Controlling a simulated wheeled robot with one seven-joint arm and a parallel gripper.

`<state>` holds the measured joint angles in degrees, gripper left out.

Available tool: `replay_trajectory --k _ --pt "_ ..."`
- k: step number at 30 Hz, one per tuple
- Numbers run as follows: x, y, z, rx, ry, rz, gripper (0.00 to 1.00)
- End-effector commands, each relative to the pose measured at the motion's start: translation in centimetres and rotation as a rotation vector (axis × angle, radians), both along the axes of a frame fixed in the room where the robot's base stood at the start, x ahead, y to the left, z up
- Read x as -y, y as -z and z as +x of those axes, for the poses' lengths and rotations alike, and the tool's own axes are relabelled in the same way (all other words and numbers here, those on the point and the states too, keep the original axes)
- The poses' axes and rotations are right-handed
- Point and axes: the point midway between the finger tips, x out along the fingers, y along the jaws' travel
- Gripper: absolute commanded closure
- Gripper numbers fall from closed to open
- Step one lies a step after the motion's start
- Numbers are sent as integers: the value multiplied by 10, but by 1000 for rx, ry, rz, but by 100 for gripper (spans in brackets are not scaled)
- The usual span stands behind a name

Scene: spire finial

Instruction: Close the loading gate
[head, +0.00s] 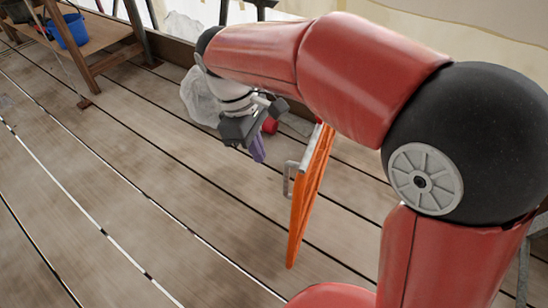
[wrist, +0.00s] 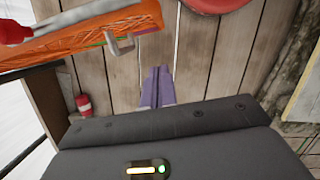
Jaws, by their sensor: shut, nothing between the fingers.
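The orange mesh gate (head: 311,190) shows nearly edge-on in the head view, standing out over the plank floor at an angle to the far edge. A grey bracket-like handle (head: 288,178) sticks out from its left side. My gripper (head: 257,150) has purple fingers pressed together and holds nothing. It is left of the gate and apart from the handle. In the wrist view the fingers (wrist: 156,88) point at the floor, with the orange gate (wrist: 75,42) at upper left and its handle (wrist: 120,45) just beyond and left of the fingertips. My arm hides the gate's upper far end.
A wooden bench (head: 100,38) with a blue bucket (head: 69,29) stands at upper left. A pale translucent bag (head: 199,96) lies behind my gripper. A small red canister (wrist: 83,104) stands near the far edge. The plank floor left of the gate is clear.

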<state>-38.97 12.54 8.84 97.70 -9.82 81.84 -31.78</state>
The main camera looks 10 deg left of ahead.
Motion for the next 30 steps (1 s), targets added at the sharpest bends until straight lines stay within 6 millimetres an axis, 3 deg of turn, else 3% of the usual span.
replay_trajectory --k 11,19,30 --pt "21 79 -3 -2 2 -3 100" --pt "54 77 -8 2 4 1 100" --pt "60 77 -8 2 4 1 100"
